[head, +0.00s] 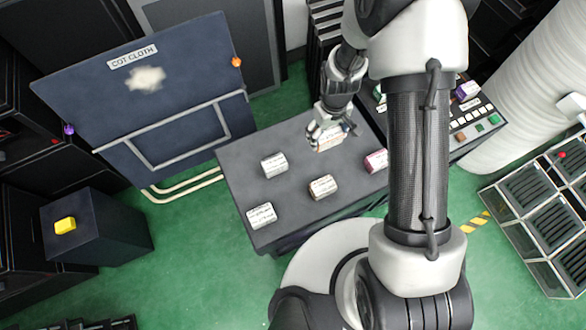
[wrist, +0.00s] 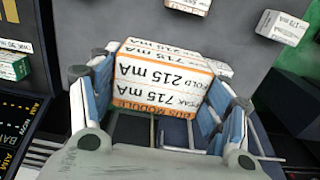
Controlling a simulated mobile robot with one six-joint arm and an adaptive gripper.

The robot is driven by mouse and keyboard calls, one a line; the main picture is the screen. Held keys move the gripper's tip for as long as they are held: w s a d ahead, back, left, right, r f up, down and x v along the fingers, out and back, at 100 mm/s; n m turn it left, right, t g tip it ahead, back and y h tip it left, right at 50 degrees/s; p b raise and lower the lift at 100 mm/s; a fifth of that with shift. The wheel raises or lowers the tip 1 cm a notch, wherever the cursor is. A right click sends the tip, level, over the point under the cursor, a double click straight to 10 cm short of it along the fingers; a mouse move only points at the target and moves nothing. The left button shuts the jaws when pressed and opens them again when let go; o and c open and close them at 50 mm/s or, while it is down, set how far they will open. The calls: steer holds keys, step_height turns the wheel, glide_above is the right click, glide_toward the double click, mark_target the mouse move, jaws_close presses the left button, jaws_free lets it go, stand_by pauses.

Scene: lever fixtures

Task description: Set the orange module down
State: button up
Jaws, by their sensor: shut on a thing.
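The orange module (wrist: 160,88) is a white box with orange edge bands and printed labels, including "BUS MODULE" and "PEAK 715 mA". My gripper (wrist: 160,100) is shut on it, with a blue-padded finger on each side. In the head view my gripper (head: 332,130) is over the far part of the dark table (head: 240,160), with the module (head: 328,143) at its fingertips, partly hidden by the fingers. I cannot tell whether the module's underside touches the tabletop.
Other labelled modules lie on the table: a grey-white one (head: 274,165), a brown-edged one (head: 322,187), a white one (head: 261,215) and a pink-red one (head: 376,161). Bare tabletop lies between them. A button console (head: 475,125) stands right; an upright "COT CLOTH" board (head: 100,95) stands left.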

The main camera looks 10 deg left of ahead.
steer(key=shift+s+a+f, duration=0.15)
steer(key=shift+s+a, duration=0.05)
steer(key=shift+a, duration=0.1)
step_height(320, 180, down, 20)
steer(key=b, duration=0.5)
steer(key=shift+b, duration=0.4)
steer(key=o, duration=1.1)
step_height(320, 180, up, 12)
steer(key=p, duration=0.4)
steer(key=shift+r, duration=0.25)
